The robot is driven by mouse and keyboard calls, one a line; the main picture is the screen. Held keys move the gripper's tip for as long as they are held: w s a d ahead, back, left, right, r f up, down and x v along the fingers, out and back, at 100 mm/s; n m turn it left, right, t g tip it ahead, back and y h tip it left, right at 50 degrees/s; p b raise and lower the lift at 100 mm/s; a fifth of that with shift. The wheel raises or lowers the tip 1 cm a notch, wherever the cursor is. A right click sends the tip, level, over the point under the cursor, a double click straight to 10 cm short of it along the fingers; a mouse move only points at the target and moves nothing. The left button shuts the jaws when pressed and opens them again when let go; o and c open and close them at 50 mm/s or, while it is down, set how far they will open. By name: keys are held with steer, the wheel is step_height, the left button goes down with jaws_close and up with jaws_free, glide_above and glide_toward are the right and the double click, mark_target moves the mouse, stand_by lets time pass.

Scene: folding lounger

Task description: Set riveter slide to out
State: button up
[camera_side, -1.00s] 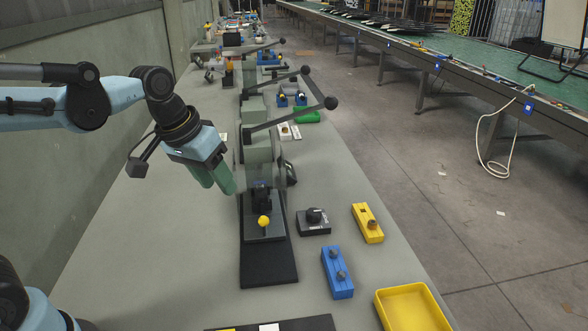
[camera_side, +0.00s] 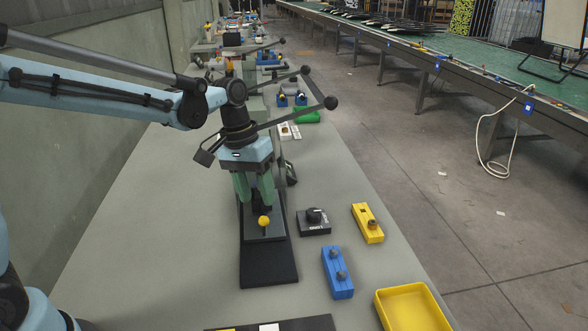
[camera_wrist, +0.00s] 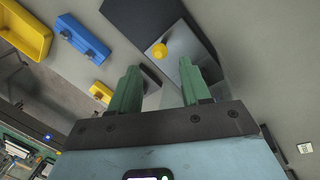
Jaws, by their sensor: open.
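The riveter slide (camera_side: 262,238) is a grey plate on a dark base, with a yellow ball knob (camera_side: 264,221) standing on it. The plate (camera_wrist: 178,42) and knob (camera_wrist: 157,50) also show in the wrist view. My gripper (camera_side: 255,201) is open and empty, its two green fingers pointing down just behind the knob in the side view. In the wrist view its fingertips (camera_wrist: 158,70) are spread on either side of the knob's line, and the knob appears just beyond them. My gripper and wrist hide most of the riveter body; contact with it cannot be told.
The riveter's lever with a black ball (camera_side: 331,103) reaches up to the right of my wrist. A black dial box (camera_side: 314,221), a blue block (camera_side: 337,272), a yellow block (camera_side: 367,223) and a yellow tray (camera_side: 410,308) stand to the right. The bench to the left is clear.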

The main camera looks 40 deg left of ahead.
mark_target(263, 222)
steer(key=f, duration=0.2)
steer(key=d+f, duration=0.1)
steer(key=f, duration=0.4)
steer(key=shift+w+d+f, duration=0.1)
steer(key=shift+d+f, duration=0.1)
steer(key=shift+f, duration=0.1)
steer(key=shift+c, duration=0.3)
jaws_close()
